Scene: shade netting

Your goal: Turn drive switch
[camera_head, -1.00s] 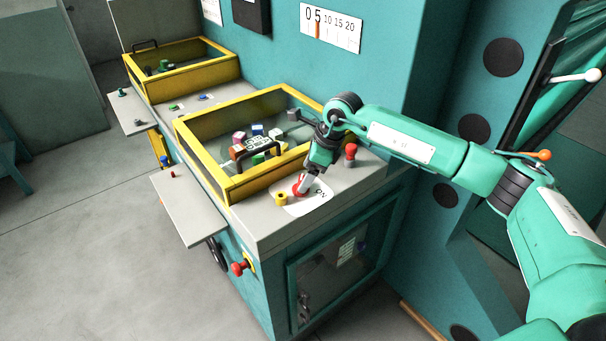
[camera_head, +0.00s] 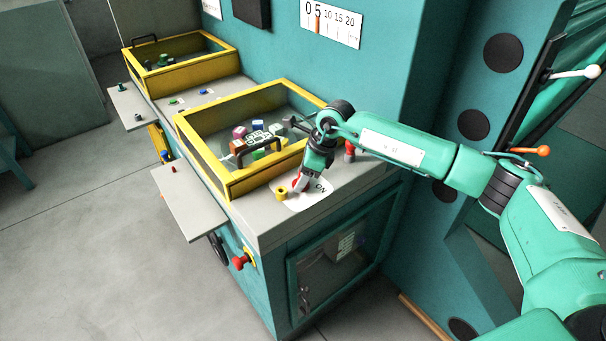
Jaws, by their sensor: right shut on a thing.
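The drive switch is a red knob (camera_head: 295,185) on a white plate (camera_head: 312,200) marked "ON", on the grey top of the teal machine. My right gripper (camera_head: 299,184) reaches down from the right and is shut on the red knob, hiding part of it. The knob's exact angle is hard to tell behind the fingers. My left gripper is out of view.
A red-topped post (camera_head: 350,150) stands close behind my right wrist. A red button (camera_head: 239,262) is on the front side.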

